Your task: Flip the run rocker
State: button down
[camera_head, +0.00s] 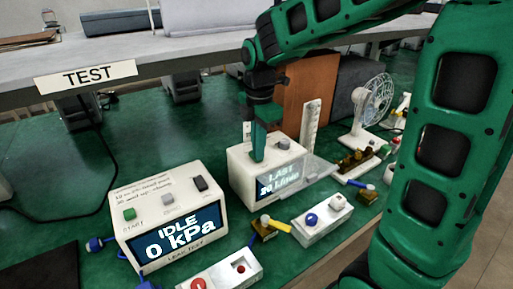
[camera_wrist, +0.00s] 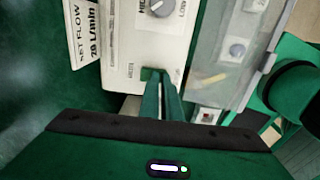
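My gripper (camera_head: 258,158) points down onto the top of a white box (camera_head: 238,174) whose screen reads LAST 20 L/min. In the wrist view its two thin green fingers (camera_wrist: 158,74) meet closely at their tips, with nothing seen between them. The tips are at a small green patch on the box's white face (camera_wrist: 120,72), below a round knob (camera_wrist: 160,8). This patch may be the run rocker; the fingers cover most of it, so its tilt cannot be told. A small printed label beside it is too blurred to read.
A leak test box (camera_head: 150,262) reading IDLE 0 kPa stands at left. A clear cover (camera_head: 318,168) juts from the pump box's right side. A small white box with a blue knob (camera_head: 312,219), a fan (camera_head: 371,100) and a shelf with a TEST sign (camera_head: 86,76) stand around.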

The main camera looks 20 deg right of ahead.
jog(key=shift+s+f, duration=0.65)
jog(key=shift+w, duration=0.1)
jog(key=shift+w+a+r, duration=0.15)
jog(key=shift+w+r, duration=0.1)
jog(key=shift+w, duration=0.45)
jog(key=shift+w+r, duration=0.15)
jog(key=shift+r, duration=0.3)
jog(key=shift+w+r, duration=0.7)
jog(key=shift+w, duration=0.35)
notch_tip(320, 180, up, 12)
jog(key=s, duration=0.2)
jog(key=shift+s+r, duration=0.25)
jog(key=shift+s, duration=0.1)
jog(key=shift+w+d+r, duration=0.1)
jog(key=shift+w+d, duration=0.3)
